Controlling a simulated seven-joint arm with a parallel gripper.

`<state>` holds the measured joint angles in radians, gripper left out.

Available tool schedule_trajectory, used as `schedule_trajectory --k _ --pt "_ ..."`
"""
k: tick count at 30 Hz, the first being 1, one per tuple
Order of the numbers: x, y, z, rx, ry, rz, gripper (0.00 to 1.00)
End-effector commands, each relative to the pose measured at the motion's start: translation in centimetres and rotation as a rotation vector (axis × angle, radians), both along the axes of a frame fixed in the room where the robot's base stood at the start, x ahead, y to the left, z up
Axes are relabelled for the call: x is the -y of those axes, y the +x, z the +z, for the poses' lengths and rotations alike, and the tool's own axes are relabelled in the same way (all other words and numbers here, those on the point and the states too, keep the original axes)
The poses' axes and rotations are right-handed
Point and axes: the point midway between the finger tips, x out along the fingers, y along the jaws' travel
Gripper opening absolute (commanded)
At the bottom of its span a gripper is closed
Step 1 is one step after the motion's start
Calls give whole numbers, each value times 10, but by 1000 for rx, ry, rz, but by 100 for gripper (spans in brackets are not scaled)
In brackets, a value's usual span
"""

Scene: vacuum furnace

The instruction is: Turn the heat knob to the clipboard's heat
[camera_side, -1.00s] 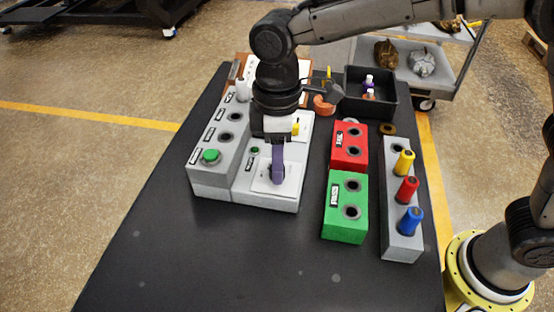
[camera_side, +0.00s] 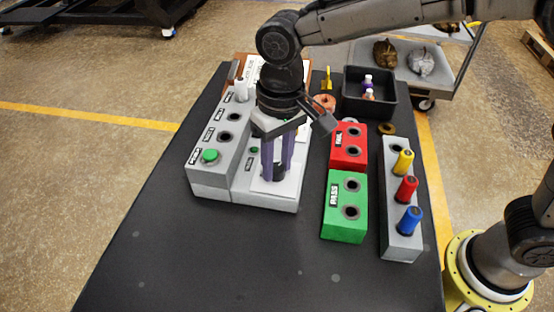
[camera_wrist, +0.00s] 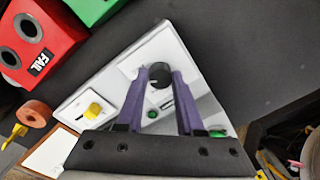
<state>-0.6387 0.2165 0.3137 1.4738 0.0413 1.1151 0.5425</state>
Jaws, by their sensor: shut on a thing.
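The heat knob (camera_wrist: 160,75) is a round black knob on a white plate of the light grey panel (camera_side: 240,197). In the side view it is mostly hidden by my fingers. My gripper (camera_wrist: 160,78) points down with its two purple fingers on either side of the knob, shut on it; it also shows in the side view (camera_side: 275,176). The clipboard (camera_side: 249,66) stands behind the panel, partly hidden by my wrist. Its white sheet (camera_wrist: 52,152) is cut off at the wrist view's lower left; its writing is too small to read.
A grey box with a green button (camera_side: 210,156) adjoins the panel's left. A yellow switch (camera_wrist: 93,110) sits on the panel. To the right are the red FAIL box (camera_side: 349,135), green PASS box (camera_side: 345,225), and a grey rack (camera_side: 401,247) with coloured pegs. The table front is clear.

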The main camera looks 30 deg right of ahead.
Motion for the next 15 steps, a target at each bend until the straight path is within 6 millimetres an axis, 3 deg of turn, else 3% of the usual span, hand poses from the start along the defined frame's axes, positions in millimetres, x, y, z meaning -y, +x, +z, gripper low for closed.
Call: schedule_trajectory --k 15 --pt "0 -1 2 2 2 -263 0"
